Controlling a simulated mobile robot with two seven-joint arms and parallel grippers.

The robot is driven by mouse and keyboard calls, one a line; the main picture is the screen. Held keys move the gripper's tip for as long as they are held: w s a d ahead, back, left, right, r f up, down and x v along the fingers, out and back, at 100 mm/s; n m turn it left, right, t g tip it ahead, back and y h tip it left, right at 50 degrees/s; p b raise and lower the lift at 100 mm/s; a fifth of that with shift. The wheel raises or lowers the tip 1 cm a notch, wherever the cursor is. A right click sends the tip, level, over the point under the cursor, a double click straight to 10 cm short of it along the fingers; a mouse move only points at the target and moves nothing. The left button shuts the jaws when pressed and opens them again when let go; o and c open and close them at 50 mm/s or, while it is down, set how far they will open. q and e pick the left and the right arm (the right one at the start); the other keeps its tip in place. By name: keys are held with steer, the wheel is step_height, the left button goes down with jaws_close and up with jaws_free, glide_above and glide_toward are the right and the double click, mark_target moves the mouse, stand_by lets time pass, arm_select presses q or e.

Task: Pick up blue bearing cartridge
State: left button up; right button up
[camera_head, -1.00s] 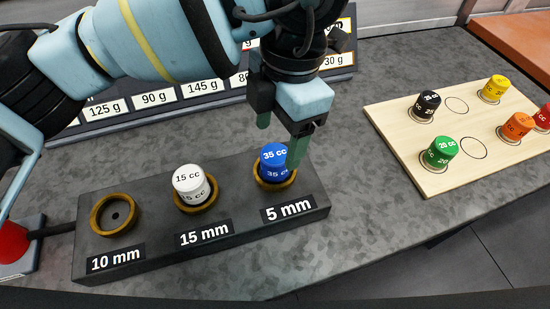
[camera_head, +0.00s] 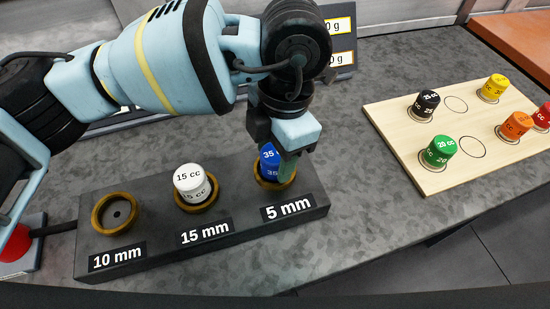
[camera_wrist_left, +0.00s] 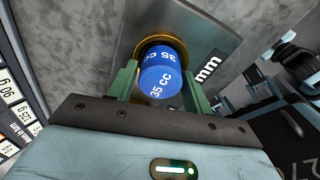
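The blue bearing cartridge (camera_head: 268,161), marked 35 cc, stands in the brass ring labelled 5 mm at the right end of the dark block (camera_head: 150,254). My left gripper (camera_head: 276,163) is lowered over it and partly hides it. In the left wrist view the blue cartridge (camera_wrist_left: 160,76) sits between the two green fingers of the left gripper (camera_wrist_left: 160,88), with a finger on each side. A gap shows beside the fingers, so the gripper looks open around it. My right gripper is not in view.
A white 15 cc cartridge (camera_head: 190,184) stands in the middle ring, close to the left. The 10 mm ring (camera_head: 115,214) is empty. A wooden board (camera_head: 430,180) with several coloured cartridges lies to the right. A red button (camera_head: 15,243) is at far left.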

mark_target(274, 155)
arm_select(q)
steer(key=c, duration=0.9)
steer(key=shift+r, duration=0.1)
steer(key=shift+r, duration=0.2)
step_height(274, 155, up, 3)
steer(key=shift+s+d+r, duration=0.1)
steer(key=s+d, duration=0.3)
steer(key=s, duration=0.4)
steer(key=s+d+r+b, duration=0.1)
steer(key=s+d, duration=0.2)
steer(key=s, duration=0.4)
steer(key=shift+s+d, duration=0.15)
steer(key=shift+d, duration=0.1)
